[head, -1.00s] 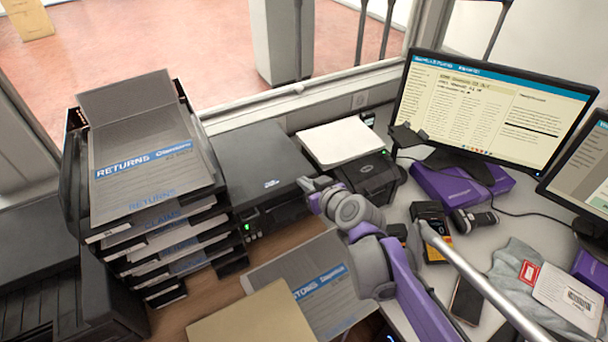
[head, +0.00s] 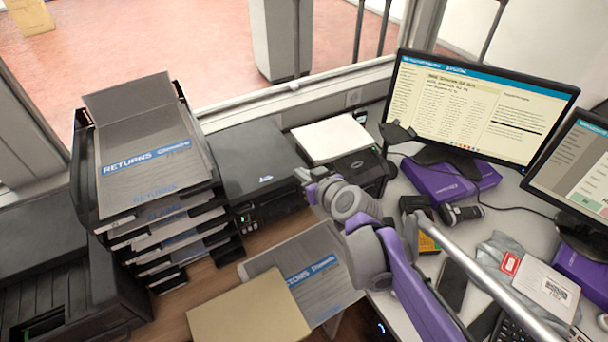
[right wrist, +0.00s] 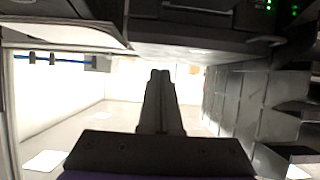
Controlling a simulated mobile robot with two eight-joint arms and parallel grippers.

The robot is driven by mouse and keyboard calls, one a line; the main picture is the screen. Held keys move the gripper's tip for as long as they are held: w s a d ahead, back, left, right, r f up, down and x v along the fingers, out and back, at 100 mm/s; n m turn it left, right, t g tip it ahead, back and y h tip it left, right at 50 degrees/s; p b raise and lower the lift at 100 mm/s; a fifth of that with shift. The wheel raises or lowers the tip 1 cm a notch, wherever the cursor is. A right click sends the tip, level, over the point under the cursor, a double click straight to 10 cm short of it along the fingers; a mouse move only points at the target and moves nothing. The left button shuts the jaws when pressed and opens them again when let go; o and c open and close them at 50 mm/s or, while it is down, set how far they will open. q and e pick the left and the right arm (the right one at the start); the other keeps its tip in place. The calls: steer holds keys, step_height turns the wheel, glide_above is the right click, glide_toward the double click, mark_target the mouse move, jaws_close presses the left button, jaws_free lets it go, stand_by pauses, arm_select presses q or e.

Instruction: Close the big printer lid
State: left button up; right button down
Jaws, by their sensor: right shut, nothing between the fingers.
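A wide black printer (head: 257,160) stands in the middle of the head view, right of the tray stack. Its flat top looks down and level. Green lights show on its front. My right gripper (head: 306,178) is shut and empty near that printer's front right corner; I cannot tell whether it touches. In the right wrist view the shut fingers (right wrist: 160,76) point toward a dark housing with green lights (right wrist: 230,15). Another large dark machine (head: 60,290) is at the lower left, partly cut off. My left gripper is not in view.
A tall tray stack (head: 150,170) of RETURNS folders stands left of the printer. A small black device (head: 362,168) with a white sheet (head: 333,138) beside it is to the right. A tan folder (head: 250,312) lies in front. Monitors (head: 480,110) stand at right.

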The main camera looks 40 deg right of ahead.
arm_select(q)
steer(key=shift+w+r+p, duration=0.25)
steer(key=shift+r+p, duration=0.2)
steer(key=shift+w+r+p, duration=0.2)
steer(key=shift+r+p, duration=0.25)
arm_select(e)
steer(key=s+a, duration=0.1)
steer(key=s, duration=0.6)
steer(key=shift+s+a+r, duration=0.15)
steer(key=shift+s+a, duration=0.2)
steer(key=shift+a, duration=0.05)
steer(key=shift+a, duration=0.1)
arm_select(q)
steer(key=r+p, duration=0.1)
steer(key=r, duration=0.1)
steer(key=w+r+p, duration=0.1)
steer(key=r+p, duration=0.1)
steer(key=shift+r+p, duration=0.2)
steer(key=shift+p, duration=0.1)
arm_select(e)
steer(key=s+a+f+n+g+y, duration=0.1)
steer(key=s+a+f+g, duration=0.1)
steer(key=a, duration=0.6)
steer(key=s+a+f+n+g+y, duration=0.1)
steer(key=a+f+g, duration=0.2)
steer(key=a, duration=0.6)
steer(key=shift+s+f+n+g+y, duration=0.2)
steer(key=shift+s+n+g+y, duration=0.15)
steer(key=shift+g, duration=0.65)
